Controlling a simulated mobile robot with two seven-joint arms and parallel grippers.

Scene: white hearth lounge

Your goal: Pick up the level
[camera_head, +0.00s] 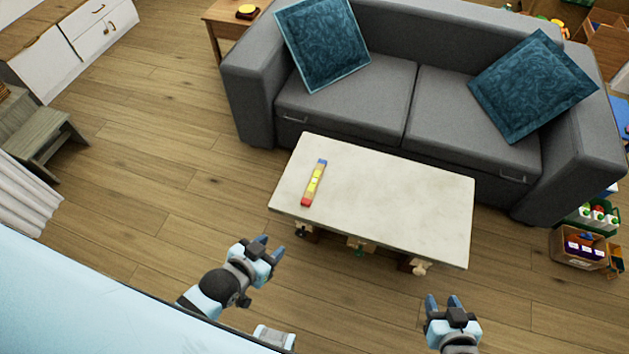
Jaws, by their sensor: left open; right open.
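The level (314,184) is a short bar, yellow in the middle with a red end and a blue end. It lies on the left part of the pale coffee table (400,197), its red end toward me. My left gripper (271,246) is open and empty, in front of the table's left end and apart from the level. My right gripper (443,301) is open and empty, lower right, in front of the table's right part. Nothing covers the level.
A grey sofa (390,103) with two teal cushions (322,42) stands right behind the table. A grey-green bench (35,130) and white cabinet (95,32) are at left. Boxes of goods (580,247) stand at right. The wooden floor left of the table is clear.

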